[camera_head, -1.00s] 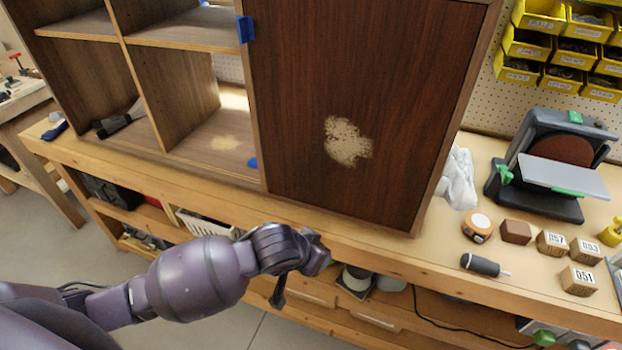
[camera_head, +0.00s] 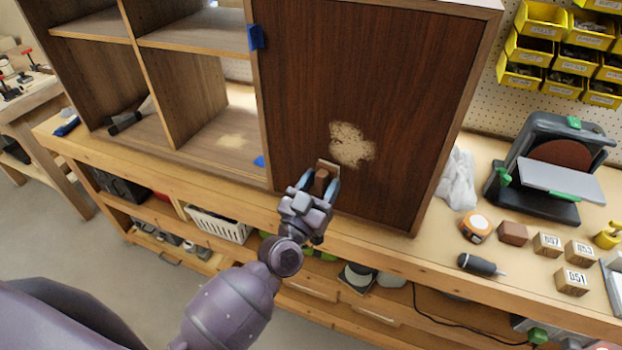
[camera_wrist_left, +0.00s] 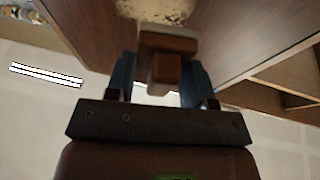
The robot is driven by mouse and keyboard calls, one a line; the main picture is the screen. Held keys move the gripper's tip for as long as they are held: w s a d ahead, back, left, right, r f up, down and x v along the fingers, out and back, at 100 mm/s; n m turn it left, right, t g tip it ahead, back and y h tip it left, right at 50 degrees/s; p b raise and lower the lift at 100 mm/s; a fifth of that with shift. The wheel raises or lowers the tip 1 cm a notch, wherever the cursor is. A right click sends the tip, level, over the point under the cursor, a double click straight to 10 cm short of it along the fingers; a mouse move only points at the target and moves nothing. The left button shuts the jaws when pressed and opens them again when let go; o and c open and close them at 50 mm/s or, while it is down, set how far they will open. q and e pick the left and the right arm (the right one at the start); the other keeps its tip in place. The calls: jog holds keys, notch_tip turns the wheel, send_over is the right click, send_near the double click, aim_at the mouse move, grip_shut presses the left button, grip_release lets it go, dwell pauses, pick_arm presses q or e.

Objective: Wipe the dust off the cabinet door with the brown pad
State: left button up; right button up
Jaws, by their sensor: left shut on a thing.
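The cabinet door (camera_head: 365,75) is dark brown wood and stands closed on the bench. A pale patch of dust (camera_head: 350,146) lies on its lower middle; it also shows at the top of the left wrist view (camera_wrist_left: 155,10). My left gripper (camera_head: 320,184) is shut on the brown pad (camera_head: 323,178), in front of the door's lower part, just below and left of the dust. In the left wrist view the pad (camera_wrist_left: 168,45) sits between the blue fingers, close to the dust; I cannot tell whether it touches the door. My right gripper is not in view.
Open shelves (camera_head: 195,85) stand left of the door.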

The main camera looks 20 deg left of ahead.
aim_at(322, 164)
pick_arm(q)
jog(key=w+y, duration=0.1)
jog(key=w+a+n+y+b, duration=0.1)
jog(key=w+a+t+y, duration=0.1)
jog(key=shift+w+n, duration=0.25)
jog(key=shift+n, duration=0.05)
jog(key=shift+w+d+b, duration=0.1)
jog(key=shift+w+b, duration=0.25)
jog(key=shift+w, duration=0.25)
jog(key=shift+c, duration=0.6)
jog(key=shift+w, duration=0.5)
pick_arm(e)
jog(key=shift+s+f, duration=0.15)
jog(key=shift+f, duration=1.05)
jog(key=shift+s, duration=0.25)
pick_arm(q)
jog(key=shift+w, duration=0.1)
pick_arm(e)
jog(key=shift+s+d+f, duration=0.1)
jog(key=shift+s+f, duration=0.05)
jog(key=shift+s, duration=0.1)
pick_arm(q)
jog(key=shift+w, duration=0.5)
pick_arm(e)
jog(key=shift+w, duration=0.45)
